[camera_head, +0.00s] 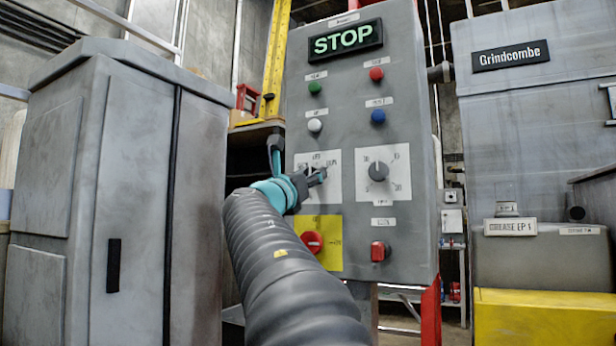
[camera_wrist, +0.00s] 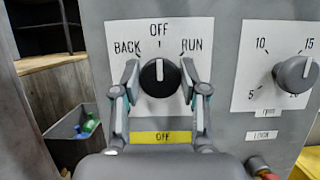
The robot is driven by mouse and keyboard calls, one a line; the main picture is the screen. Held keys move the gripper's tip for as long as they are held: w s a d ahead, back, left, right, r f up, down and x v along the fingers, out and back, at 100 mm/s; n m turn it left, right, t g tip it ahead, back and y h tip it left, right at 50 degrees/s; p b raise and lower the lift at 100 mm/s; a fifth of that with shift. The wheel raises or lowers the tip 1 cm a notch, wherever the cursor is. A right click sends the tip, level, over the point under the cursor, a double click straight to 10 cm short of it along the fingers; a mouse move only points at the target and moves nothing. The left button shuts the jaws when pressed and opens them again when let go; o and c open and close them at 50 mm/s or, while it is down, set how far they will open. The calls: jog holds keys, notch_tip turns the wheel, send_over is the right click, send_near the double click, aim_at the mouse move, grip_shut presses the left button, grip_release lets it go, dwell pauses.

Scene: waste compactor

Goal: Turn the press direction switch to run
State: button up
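The press direction switch (camera_wrist: 160,78) is a round black knob on a white plate (camera_wrist: 112,38) marked BACK, OFF and RUN. Its white line points straight up at OFF. My gripper (camera_wrist: 160,72) is open, with one finger at the left and one at the right of the knob. Small gaps seem to show between fingers and knob; whether the tips reach past its face I cannot tell. In the head view my gripper (camera_head: 300,174) is in front of the plate and hides most of the knob.
A second dial (camera_head: 378,172) with numbers is to the right. The grey panel (camera_head: 345,120) also has several buttons, a lit STOP sign (camera_head: 346,39), a red knob on yellow (camera_head: 312,243) and a red switch (camera_head: 380,251). A grey cabinet (camera_head: 135,190) stands at left.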

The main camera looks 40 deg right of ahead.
jog(key=c, duration=0.4)
jog(key=shift+m, duration=0.3)
jog(key=shift+r+m+g+p, duration=0.1)
jog(key=shift+m+g+p, duration=0.25)
jog(key=shift+m+g, duration=1.35)
jog(key=shift+m+g+p, duration=0.35)
jog(key=shift+m+g, duration=0.3)
jog(key=shift+m, duration=2.1)
jog(key=shift+r+m+g+p, duration=0.1)
jog(key=shift+m+g+p, duration=0.25)
jog(key=shift+m+g, duration=1.35)
jog(key=shift+f+m+t, duration=0.1)
jog(key=shift+m+t, duration=0.45)
jog(key=shift+m, duration=0.2)
jog(key=o, duration=1.1)
jog(key=shift+s+d, duration=0.1)
